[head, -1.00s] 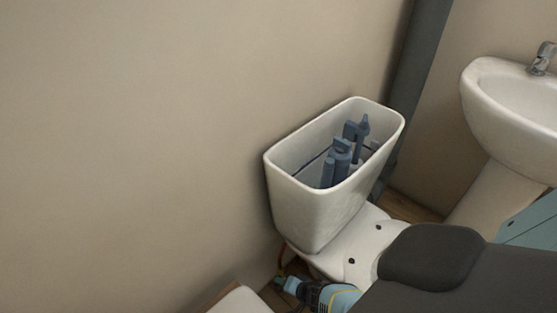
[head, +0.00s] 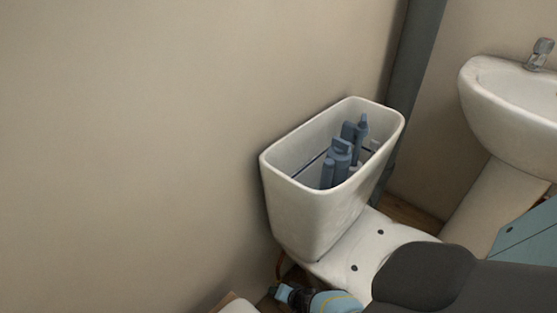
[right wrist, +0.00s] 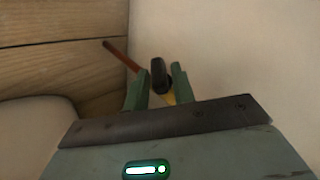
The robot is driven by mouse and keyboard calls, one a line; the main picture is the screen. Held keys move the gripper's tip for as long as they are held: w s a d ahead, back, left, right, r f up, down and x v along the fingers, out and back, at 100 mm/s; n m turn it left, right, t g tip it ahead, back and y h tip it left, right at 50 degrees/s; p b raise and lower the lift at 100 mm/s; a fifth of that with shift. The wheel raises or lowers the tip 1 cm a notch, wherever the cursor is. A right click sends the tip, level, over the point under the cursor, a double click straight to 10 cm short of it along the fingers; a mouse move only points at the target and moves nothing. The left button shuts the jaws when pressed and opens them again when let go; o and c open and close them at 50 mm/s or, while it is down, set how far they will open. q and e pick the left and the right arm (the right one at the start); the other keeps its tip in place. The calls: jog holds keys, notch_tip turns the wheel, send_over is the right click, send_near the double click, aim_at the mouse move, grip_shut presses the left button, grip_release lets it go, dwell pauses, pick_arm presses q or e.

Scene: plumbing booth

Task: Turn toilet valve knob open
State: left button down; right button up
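The toilet valve knob (right wrist: 158,75) is a small black piece in the right wrist view, on a reddish-brown pipe (right wrist: 117,51) by the wall. My right gripper (right wrist: 160,84) has its two green fingers apart, one on each side of the knob, with gaps visible between. Whether a finger touches it I cannot tell. In the head view the right gripper (head: 281,293) is low beside the toilet base, below the open white cistern (head: 315,215). The knob cannot be made out there. My left gripper is not in view.
The toilet bowl's rear deck (head: 365,250) is to the right of the right gripper. The beige wall (head: 130,130) is close on the left. A washbasin (head: 515,110) stands at the right. Wooden planks (right wrist: 50,70) show in the wrist view.

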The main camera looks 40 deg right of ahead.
jog(key=shift+c, duration=0.9)
jog(key=shift+w+r, duration=0.1)
jog(key=shift+w+r+g+h+p, duration=0.1)
jog(key=shift+g+h+p, duration=0.2)
jog(key=shift+g+p, duration=0.2)
jog(key=shift+w+a+n+g+h, duration=0.15)
jog(key=shift+n+g+h, duration=0.3)
jog(key=shift+g, duration=0.45)
jog(key=shift+g+h, duration=0.55)
jog(key=shift+g, duration=0.25)
jog(key=shift+n+g+h+b, duration=0.25)
jog(key=shift+g+h+b, duration=0.15)
jog(key=shift+g, duration=0.2)
